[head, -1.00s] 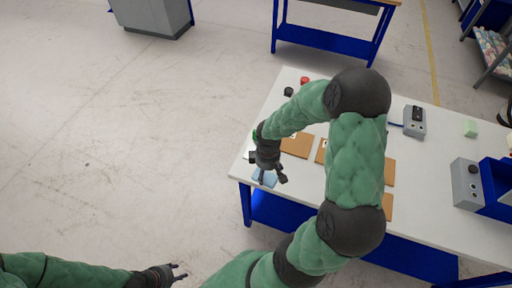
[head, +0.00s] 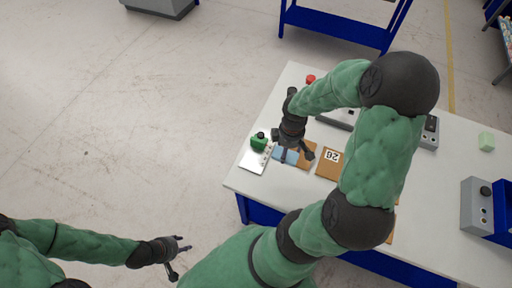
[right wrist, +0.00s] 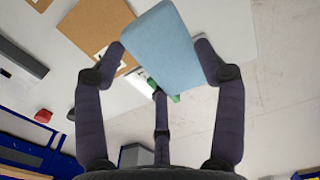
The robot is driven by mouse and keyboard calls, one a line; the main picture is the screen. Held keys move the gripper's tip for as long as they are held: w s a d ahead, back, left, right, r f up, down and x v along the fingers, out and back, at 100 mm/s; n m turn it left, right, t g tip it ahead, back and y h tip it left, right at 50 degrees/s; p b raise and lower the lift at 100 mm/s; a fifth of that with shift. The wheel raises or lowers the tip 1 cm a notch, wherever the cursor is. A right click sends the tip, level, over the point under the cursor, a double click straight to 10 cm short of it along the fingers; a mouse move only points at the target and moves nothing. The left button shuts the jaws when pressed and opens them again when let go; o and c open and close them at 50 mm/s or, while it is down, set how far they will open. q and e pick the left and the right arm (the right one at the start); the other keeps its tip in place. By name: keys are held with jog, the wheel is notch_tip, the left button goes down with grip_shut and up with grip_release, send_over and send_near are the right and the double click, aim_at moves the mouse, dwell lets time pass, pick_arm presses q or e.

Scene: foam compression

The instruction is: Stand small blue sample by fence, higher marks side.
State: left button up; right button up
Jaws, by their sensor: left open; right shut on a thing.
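The small blue sample (head: 286,156) is a light blue block. My right gripper (head: 296,157) is shut on it over the table's left part, near the brown boards. In the right wrist view the sample (right wrist: 160,45) sits between the fingers (right wrist: 158,68), tilted in the picture. Whether it touches anything below cannot be told. My left gripper (head: 178,257) is open and empty, off the table at lower left. No fence or marks side can be made out clearly; my right arm hides part of the table.
A metal plate (head: 252,161) with a green and black device (head: 258,142) lies left of the sample. A brown board (head: 329,164) labelled 26 lies to the right. A red button (head: 310,79), a light green block (head: 486,141) and a grey control box (head: 475,205) are on the table.

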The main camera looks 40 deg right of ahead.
jog(key=w+a+f+b, duration=0.1)
jog(key=w+f, duration=0.1)
jog(key=w, duration=0.1)
jog(key=w+a+f, duration=0.2)
jog(key=w+f, duration=0.1)
jog(key=w, duration=0.1)
jog(key=w+a+f+b, duration=0.1)
jog(key=w+f, duration=0.2)
jog(key=w, duration=0.1)
jog(key=shift+w+a+f+b, duration=0.1)
jog(key=shift+w+a+b, duration=0.05)
jog(key=shift+a+b, duration=0.2)
jog(key=shift+w+a+f, duration=0.25)
jog(key=shift+w+f, duration=0.2)
jog(key=shift+f, duration=0.1)
notch_tip(320, 180, down, 3)
jog(key=shift+w+f+b, duration=0.15)
jog(key=shift+f+b, duration=0.05)
jog(key=shift+b, duration=0.3)
jog(key=shift+r, duration=0.1)
